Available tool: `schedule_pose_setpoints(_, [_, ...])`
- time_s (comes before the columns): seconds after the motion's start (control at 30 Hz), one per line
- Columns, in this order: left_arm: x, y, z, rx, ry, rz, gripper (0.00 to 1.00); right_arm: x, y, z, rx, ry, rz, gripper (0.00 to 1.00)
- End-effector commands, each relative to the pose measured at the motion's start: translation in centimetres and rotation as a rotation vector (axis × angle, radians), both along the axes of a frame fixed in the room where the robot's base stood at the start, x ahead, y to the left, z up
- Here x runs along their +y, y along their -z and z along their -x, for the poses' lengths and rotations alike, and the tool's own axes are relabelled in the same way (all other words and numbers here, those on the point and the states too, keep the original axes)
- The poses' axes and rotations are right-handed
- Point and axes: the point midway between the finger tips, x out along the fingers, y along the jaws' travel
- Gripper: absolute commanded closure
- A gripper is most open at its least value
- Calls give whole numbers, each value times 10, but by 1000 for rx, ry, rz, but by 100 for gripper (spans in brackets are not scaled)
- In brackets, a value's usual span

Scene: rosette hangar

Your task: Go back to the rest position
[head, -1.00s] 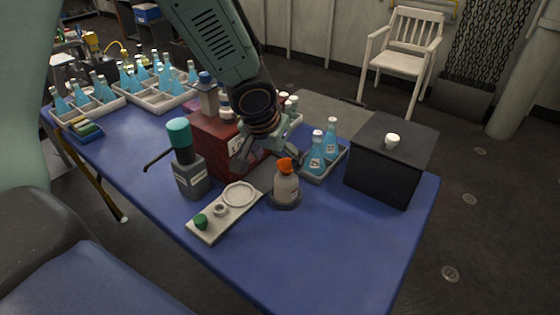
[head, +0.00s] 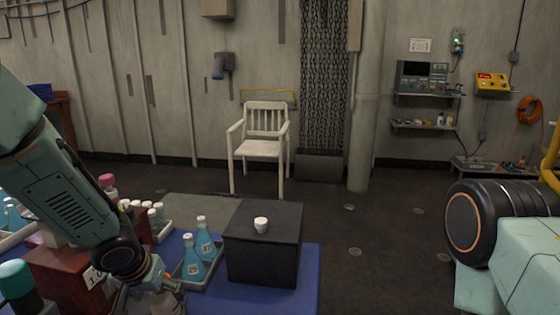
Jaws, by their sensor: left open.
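My left arm comes in from the left, and its gripper (head: 150,287) is low over the blue table (head: 285,292), left of the tray with blue flasks. The jaws are open and I see nothing held between them. A bit of orange shows close by the fingers, perhaps the orange-capped bottle, mostly hidden. My right gripper is out of view; only part of my own body shows at the right edge.
Two blue flasks (head: 205,243) stand in a tray beside a black box (head: 265,255) with a white cap (head: 261,225) on top. A red box (head: 70,277) is partly behind my left arm. A white chair (head: 260,145) stands by the wall. The floor right of the table is clear.

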Motion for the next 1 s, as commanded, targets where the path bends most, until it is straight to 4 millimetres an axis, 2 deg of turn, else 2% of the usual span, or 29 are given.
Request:
schedule_pose_setpoints(0.1, [0, 22, -7, 2, 1, -2, 20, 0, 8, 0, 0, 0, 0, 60])
schedule_pose_setpoints(0.27, [0, 41, -14, -1, 0, 0, 20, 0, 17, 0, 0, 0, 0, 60])
schedule_pose_setpoints(0.33, [0, 31, -14, 0, 1, 0, 20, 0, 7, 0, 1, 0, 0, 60])
schedule_pose_setpoints(0.5, [0, 23, -14, -1, 0, 0, 20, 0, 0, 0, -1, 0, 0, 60])
schedule_pose_setpoints(1.0, [0, 25, -13, 0, 0, 0, 20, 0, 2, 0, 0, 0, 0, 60])
